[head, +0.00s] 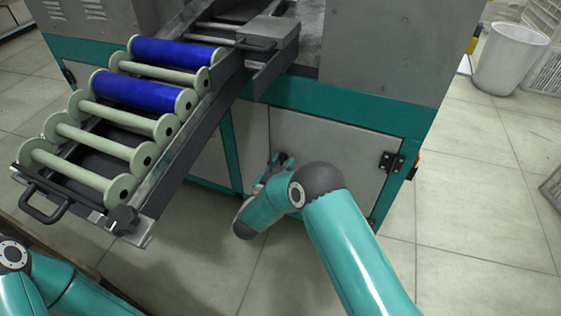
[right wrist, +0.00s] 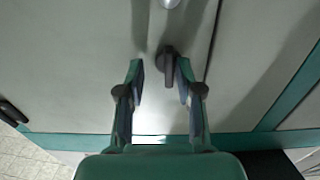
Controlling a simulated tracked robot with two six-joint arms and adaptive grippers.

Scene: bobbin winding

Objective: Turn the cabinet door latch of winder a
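The grey cabinet door (head: 330,150) of the winder is closed in its teal frame; it also fills much of the right wrist view (right wrist: 70,70). The dark door latch (right wrist: 167,65) stands out from the panel, close to the door's seam. My right gripper (right wrist: 160,76) is open, with its fingers apart on both sides of the latch. The latch is nearer the right-hand finger; whether they touch I cannot tell. In the head view my right gripper (head: 277,164) is small at the door, partly hidden by my own wrist. My left gripper is out of the picture.
A sloping rack of pale green bobbins (head: 105,145), some wound blue, juts out left of the door. A black hinge (head: 391,162) is on the door's right side. A white bin (head: 510,60) stands at the back right.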

